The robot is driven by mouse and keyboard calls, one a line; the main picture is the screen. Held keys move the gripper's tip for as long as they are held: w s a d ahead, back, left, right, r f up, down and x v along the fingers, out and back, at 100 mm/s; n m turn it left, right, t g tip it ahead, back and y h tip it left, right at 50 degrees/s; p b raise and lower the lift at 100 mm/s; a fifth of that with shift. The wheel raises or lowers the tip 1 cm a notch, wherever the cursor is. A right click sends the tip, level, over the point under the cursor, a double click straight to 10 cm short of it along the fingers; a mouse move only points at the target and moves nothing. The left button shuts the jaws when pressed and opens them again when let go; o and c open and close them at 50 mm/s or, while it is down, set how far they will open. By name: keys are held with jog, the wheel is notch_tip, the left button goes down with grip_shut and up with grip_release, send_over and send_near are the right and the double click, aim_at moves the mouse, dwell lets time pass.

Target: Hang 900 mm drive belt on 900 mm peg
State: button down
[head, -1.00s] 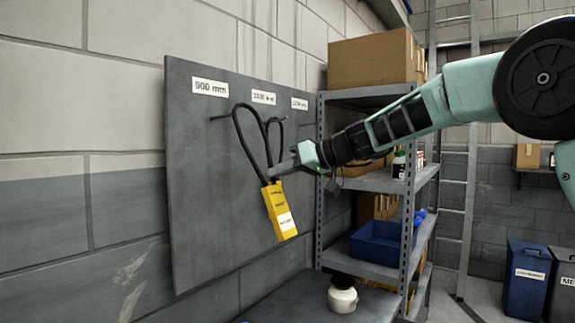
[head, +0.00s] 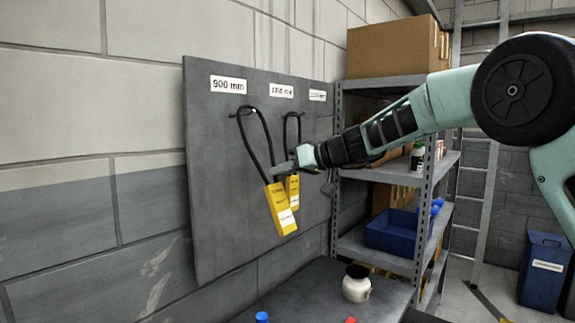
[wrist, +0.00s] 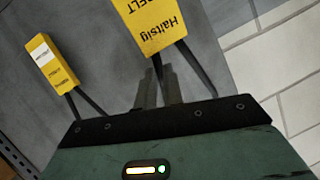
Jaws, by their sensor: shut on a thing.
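A black drive belt (head: 262,130) with a yellow tag (head: 281,210) is held on the board's left side. Its upper loop is at the dark peg (head: 233,115) under the "900 mm" label (head: 228,85). I cannot tell whether the loop is around the peg or just in front of it. My gripper (head: 274,171) is shut on the belt's lower part, just above the tag. In the wrist view the fingers (wrist: 157,88) are together at the belt, with its yellow tag (wrist: 150,22) beyond them.
A second black belt (head: 285,130) with a yellow tag (head: 293,192) hangs from the middle peg. A third label (head: 317,95) is at the board's right. A metal shelf (head: 385,83) stands to the right. A white jar (head: 356,287) stands on the bench (head: 310,290) below.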

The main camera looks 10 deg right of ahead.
jog(key=shift+w+a+p, duration=0.55)
jog(key=shift+p, duration=0.25)
jog(key=shift+w+a+f+b, duration=0.15)
jog(key=shift+f+b, duration=0.2)
jog(key=shift+b, duration=0.2)
jog(key=shift+w+a+f+b, duration=0.15)
jog(key=shift+w+a+b, duration=0.1)
jog(key=shift+b, duration=0.35)
